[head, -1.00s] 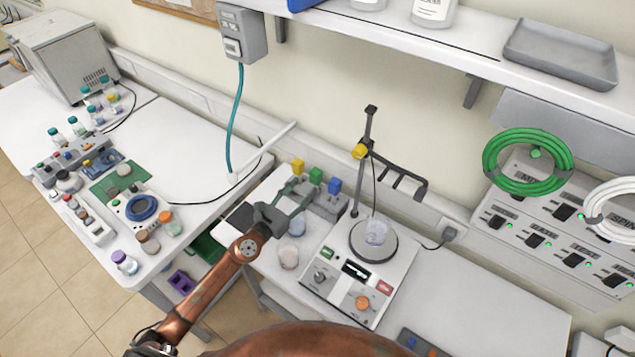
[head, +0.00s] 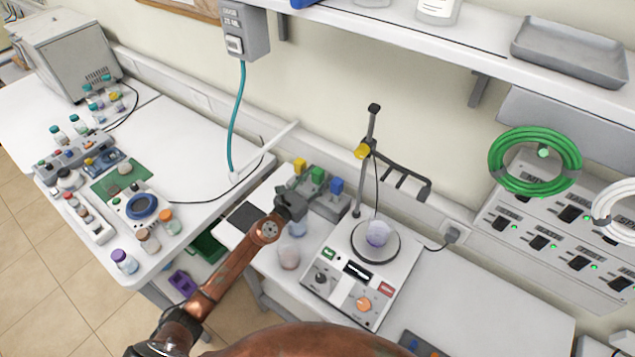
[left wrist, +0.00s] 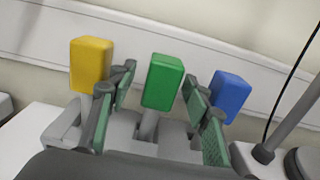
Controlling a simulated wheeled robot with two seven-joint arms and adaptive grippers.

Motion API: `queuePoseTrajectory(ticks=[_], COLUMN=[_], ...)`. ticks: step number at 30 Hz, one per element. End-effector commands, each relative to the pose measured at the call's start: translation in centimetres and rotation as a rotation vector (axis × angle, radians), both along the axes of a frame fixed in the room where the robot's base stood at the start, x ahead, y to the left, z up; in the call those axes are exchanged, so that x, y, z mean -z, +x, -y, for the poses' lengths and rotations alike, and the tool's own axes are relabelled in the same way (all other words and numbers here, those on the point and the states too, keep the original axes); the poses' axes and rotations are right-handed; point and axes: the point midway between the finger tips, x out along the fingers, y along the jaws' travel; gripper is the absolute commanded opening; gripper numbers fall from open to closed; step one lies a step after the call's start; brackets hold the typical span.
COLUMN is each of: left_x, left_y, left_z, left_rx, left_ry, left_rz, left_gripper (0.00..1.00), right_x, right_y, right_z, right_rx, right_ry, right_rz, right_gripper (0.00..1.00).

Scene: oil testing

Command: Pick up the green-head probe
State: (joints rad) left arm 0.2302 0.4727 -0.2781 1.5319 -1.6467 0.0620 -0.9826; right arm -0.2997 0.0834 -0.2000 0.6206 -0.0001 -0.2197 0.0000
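The green-head probe (head: 317,175) stands upright in a grey rack (head: 328,204), between a yellow-head probe (head: 300,165) and a blue-head probe (head: 336,187). In the left wrist view the green head (left wrist: 163,82) is in the middle, with the yellow head (left wrist: 91,65) left and the blue head (left wrist: 229,97) right. My left gripper (head: 300,188) is open, with one green-padded finger on each side of the green head; gaps show between the fingers and the head. The lower probe is partly hidden. My right gripper is not in view.
A hotplate stirrer (head: 360,275) with a beaker (head: 377,234) and a stand rod (head: 371,140) is right of the rack. Two small beakers (head: 289,257) stand before the rack. A shelf (head: 480,60) hangs above. The bench at right (head: 480,300) is mostly clear.

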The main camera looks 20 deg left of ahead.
Motion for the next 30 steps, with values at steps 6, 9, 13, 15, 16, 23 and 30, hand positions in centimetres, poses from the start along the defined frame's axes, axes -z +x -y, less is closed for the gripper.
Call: queuePoseTrajectory(ticks=[6,9,13,15,16,23,30], left_x=[0.01,0.01,0.01,0.02,0.02,0.0,-0.4], left_y=[-0.01,-0.02,-0.01,-0.02,-0.02,-0.02,-0.02], left_z=[0.02,0.02,0.01,0.0,0.0,0.0,-0.01], left_rx=[0.0,0.0,0.0,0.0,0.0,0.0,0.0], left_ry=[0.0,0.0,0.0,0.0,0.0,0.0,0.0], left_rz=[0.0,0.0,0.0,0.0,0.0,0.0,0.0], left_gripper=[0.3,0.23,0.14,0.09,0.07,0.0,0.0], right_x=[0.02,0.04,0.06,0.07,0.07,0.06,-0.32], right_y=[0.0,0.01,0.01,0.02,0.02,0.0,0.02], right_z=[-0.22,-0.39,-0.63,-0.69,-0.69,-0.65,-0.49], right_rx=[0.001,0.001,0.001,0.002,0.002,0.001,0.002], right_ry=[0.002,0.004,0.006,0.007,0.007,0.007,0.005], right_rz=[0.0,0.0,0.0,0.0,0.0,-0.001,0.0], right_gripper=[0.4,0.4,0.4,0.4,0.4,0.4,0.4])
